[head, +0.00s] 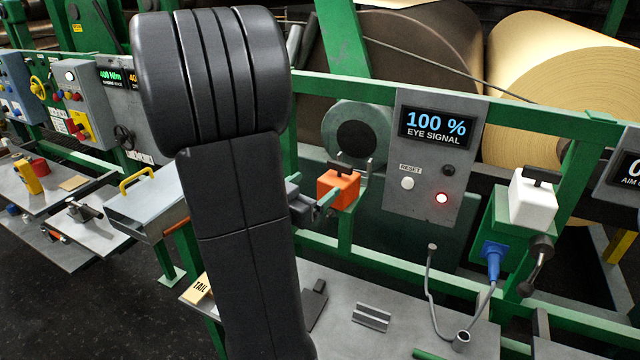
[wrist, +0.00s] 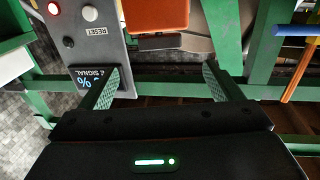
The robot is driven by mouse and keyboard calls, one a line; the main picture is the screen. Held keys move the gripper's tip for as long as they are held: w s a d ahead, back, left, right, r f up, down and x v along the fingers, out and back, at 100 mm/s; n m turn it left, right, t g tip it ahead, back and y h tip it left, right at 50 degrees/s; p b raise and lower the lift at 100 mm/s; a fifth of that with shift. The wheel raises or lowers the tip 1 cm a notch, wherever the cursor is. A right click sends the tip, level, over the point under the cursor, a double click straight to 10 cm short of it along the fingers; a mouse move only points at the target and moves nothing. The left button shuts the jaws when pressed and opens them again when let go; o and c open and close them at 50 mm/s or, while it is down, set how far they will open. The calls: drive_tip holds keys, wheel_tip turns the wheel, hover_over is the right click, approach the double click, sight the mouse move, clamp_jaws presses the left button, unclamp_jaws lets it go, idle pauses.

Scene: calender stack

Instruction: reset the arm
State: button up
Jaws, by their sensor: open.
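My arm (head: 230,190) stands upright across the left middle of the head view and hides most of what is behind it. My gripper (head: 328,200) shows only partly past its right side, close to the orange block (head: 338,188). In the wrist view my gripper (wrist: 163,85) is open, its two fingers spread with nothing between them. The orange block also shows in the wrist view (wrist: 157,14), beyond the fingertips at the top edge.
A grey panel (head: 415,205) reads 100 % EYE SIGNAL, with a RESET button (head: 407,184) and a lit red lamp (head: 442,198). A white block (head: 533,200) and blue plug (head: 493,255) are right. A green rail (head: 540,118) crosses behind. A grey shelf (head: 400,300) lies below.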

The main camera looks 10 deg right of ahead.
sight(338, 167)
drive_tip(key=shift+s+a, duration=0.1)
idle(0.3)
drive_tip(key=p+x, duration=0.3)
drive_tip(key=x, duration=1.1)
drive_tip(key=shift+f, duration=0.15)
drive_tip(key=shift+y, duration=0.3)
drive_tip(key=shift+a, duration=0.1)
